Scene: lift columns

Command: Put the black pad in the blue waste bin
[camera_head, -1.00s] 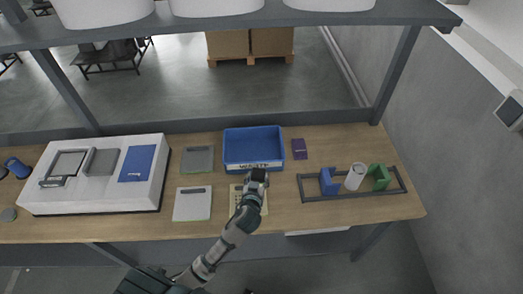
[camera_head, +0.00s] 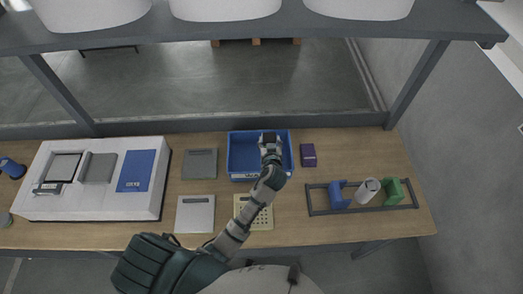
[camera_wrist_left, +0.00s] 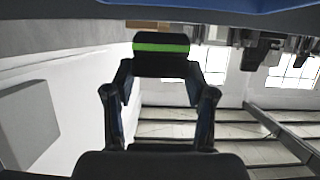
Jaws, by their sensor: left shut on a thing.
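The blue waste bin (camera_head: 240,152) stands at the back middle of the table, its front label partly visible. My left gripper (camera_head: 270,146) reaches over the bin from the front. It is shut on the black pad (camera_wrist_left: 160,48), a dark block with a green stripe, held between the two fingers in the left wrist view (camera_wrist_left: 160,75). In the head view the pad (camera_head: 268,137) is a small dark shape over the bin's interior. I cannot tell its exact height above the bin floor. My right gripper is not in view.
A beige tray with holes (camera_head: 262,217) lies in front of the bin, partly under my arm. A purple box (camera_head: 308,155) is right of the bin. A dark rack (camera_head: 318,203) holds blue and green holders and a can (camera_head: 367,190). Grey panels (camera_head: 199,163) lie left; a shelf spans above.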

